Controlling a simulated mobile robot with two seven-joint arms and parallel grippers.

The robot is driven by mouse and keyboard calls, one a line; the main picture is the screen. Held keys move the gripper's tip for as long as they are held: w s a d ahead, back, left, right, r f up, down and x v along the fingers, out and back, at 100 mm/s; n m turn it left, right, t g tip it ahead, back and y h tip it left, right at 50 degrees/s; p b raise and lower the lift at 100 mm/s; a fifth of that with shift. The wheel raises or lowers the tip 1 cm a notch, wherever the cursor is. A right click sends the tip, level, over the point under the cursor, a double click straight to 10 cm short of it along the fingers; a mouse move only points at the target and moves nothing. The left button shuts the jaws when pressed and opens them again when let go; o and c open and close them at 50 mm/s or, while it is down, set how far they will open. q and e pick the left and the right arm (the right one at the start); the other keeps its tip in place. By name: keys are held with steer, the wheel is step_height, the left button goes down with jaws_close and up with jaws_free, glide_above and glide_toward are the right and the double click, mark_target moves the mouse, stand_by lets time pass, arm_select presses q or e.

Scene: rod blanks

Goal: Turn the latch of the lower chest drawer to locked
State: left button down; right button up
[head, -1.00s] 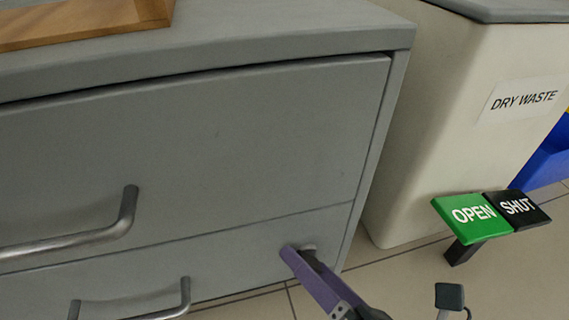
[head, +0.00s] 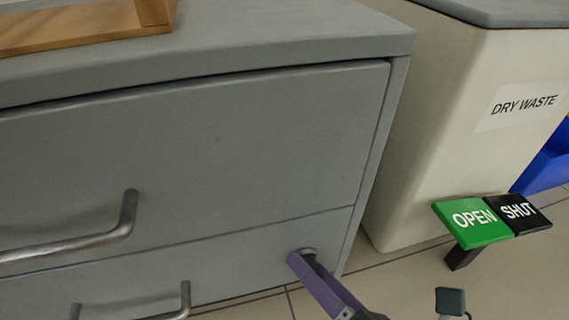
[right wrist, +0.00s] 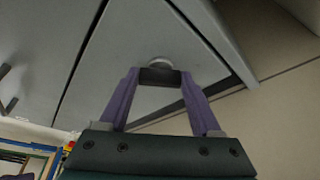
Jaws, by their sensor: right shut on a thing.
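The grey chest (head: 200,140) fills the left of the head view. Its lower drawer (head: 230,250) is closed, with a metal bar handle (head: 185,298) at the bottom edge. The latch (head: 307,252) is a round knob at the drawer's right end; it also shows in the right wrist view (right wrist: 158,63). How far the latch is turned is hidden. My left gripper is not in view.
A pale bin (head: 450,120) labelled DRY WASTE stands right of the chest. A green OPEN (head: 472,222) and black SHUT (head: 517,213) pedal sits low in front of it. A wooden object (head: 80,28) lies on the chest top.

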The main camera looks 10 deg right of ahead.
steer(key=shift+a+n+g+h+p, duration=0.2)
steer(key=shift+n+h+p, duration=0.85)
steer(key=shift+n, duration=0.75)
steer(key=shift+a+n+g+h+p, duration=0.1)
steer(key=shift+n+g+h+p, duration=0.4)
steer(key=shift+n+h, duration=1.1)
steer(key=shift+s+n+y, duration=0.1)
steer(key=shift+n+y, duration=0.15)
steer(key=shift+n, duration=0.15)
steer(key=o, duration=1.4)
steer(key=shift+r+t, duration=0.1)
steer(key=shift+t, duration=0.2)
